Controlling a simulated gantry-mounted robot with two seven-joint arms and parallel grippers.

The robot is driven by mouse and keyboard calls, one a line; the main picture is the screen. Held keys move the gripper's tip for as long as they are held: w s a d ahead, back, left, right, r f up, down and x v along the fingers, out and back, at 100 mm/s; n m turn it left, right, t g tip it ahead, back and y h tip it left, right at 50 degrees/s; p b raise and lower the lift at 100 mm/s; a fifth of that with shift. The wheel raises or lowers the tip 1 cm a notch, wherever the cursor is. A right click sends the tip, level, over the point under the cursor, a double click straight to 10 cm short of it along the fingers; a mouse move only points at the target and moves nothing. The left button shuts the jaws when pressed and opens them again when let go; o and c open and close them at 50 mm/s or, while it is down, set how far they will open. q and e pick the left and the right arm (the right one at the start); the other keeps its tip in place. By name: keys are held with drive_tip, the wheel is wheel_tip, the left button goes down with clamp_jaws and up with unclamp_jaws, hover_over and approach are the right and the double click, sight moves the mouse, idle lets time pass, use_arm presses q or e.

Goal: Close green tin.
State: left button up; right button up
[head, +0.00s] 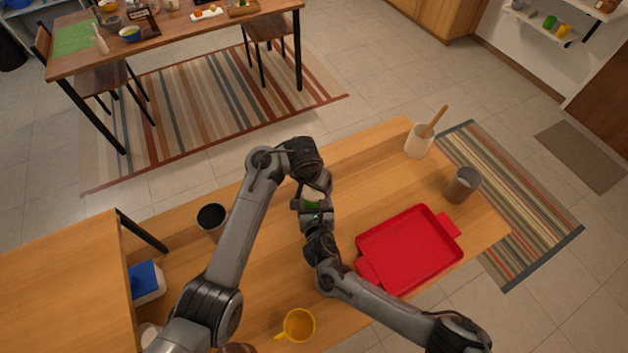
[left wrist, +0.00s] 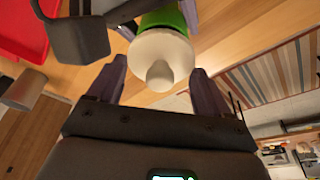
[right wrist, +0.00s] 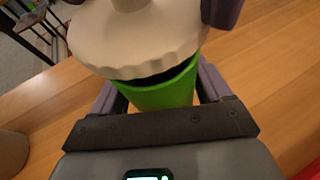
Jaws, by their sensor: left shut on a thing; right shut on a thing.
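The green tin (right wrist: 165,93) is held above the wooden table, between the fingers of my right gripper (head: 318,217). My left gripper (head: 312,185) is shut on the cream lid (right wrist: 140,35), which has a scalloped edge and a knob (left wrist: 160,73). In the right wrist view the lid is over the tin's mouth, with a dark gap between its edge and the green rim. Whether they touch elsewhere cannot be seen. In the left wrist view the green body (left wrist: 163,19) shows behind the lid. In the head view the grippers hide most of the tin.
A red tray (head: 410,248) lies right of my grippers. A dark-topped cup (head: 212,218) stands left and a yellow mug (head: 299,325) in front. A utensil crock (head: 418,142) and a grey-brown cup (head: 462,186) stand at the right end of the table.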

use_arm(q)
drive_tip(key=shift+f, duration=0.8)
idle(0.5)
drive_tip(key=o, duration=0.9)
drive_tip(key=shift+o, duration=0.2)
drive_tip(key=v, duration=0.6)
drive_tip(key=shift+d+r, duration=0.1)
drive_tip(key=shift+r, duration=0.1)
drive_tip(key=shift+s+r, duration=0.2)
drive_tip(key=shift+r, duration=0.3)
use_arm(e)
drive_tip(key=o, duration=1.4)
drive_tip(key=shift+o, duration=0.2)
